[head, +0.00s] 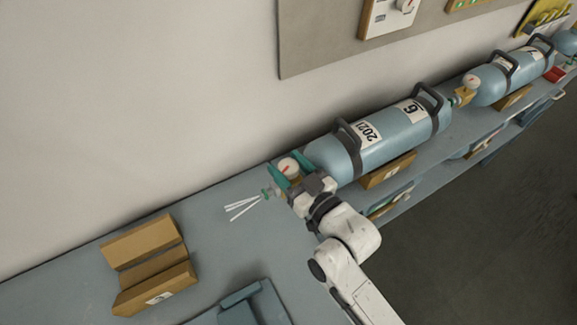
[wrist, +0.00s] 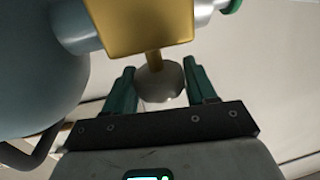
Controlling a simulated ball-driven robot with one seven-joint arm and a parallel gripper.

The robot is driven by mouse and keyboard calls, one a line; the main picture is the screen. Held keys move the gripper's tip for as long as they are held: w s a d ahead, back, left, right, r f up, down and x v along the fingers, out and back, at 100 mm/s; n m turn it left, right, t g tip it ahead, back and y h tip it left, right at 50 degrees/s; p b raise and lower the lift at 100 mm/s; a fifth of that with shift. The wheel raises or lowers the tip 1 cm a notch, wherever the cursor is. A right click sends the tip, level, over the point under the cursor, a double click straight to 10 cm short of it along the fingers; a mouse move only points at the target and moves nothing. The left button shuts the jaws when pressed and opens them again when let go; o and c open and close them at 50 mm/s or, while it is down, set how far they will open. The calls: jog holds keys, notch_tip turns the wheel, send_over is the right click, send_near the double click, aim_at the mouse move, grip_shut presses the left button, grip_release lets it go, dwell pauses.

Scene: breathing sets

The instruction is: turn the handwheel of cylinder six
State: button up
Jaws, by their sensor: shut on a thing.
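Cylinder six (head: 385,138) is a pale blue cylinder with dark handles and a "6" label, lying on its side on the bench. At its left end is a brass valve block, seen close in the wrist view (wrist: 145,20). A small green handwheel (head: 267,192) is at the valve's outer end; its edge shows in the wrist view (wrist: 232,5). My gripper (head: 287,177) has its green fingers shut around the round pressure gauge (head: 289,165), not the handwheel. The gauge's grey back (wrist: 160,84) shows between the fingers.
White streaks (head: 243,207) fan out left of the handwheel. An empty wooden cradle (head: 150,262) stands on the bench (head: 90,290) at left. Another blue cylinder (head: 515,75) lies to the right. The wall is close behind.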

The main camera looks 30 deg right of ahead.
jog(key=shift+s+f+y+b, duration=0.1)
jog(key=shift+f+y+b, duration=0.35)
jog(key=shift+b, duration=0.55)
jog(key=shift+d+f+n+y+b, duration=0.2)
jog(key=shift+n+b, duration=0.3)
jog(key=shift+b, duration=0.45)
jog(key=n+g+y+b, duration=0.2)
jog(key=n+y+b, duration=0.1)
jog(key=b, duration=0.3)
jog(key=shift+r+y, duration=0.1)
jog(key=shift+y, duration=0.65)
jog(key=shift+r+b, duration=0.3)
jog(key=shift+b, duration=0.05)
jog(key=shift+r+y, duration=0.15)
jog(key=shift+y, duration=0.15)
jog(key=o, duration=1)
jog(key=shift+a+r, duration=0.1)
jog(key=shift+a, duration=0.05)
jog(key=shift+c, duration=0.2)
jog(key=b+v, duration=0.3)
jog(key=v, duration=0.7)
jog(key=shift+s+d, duration=0.25)
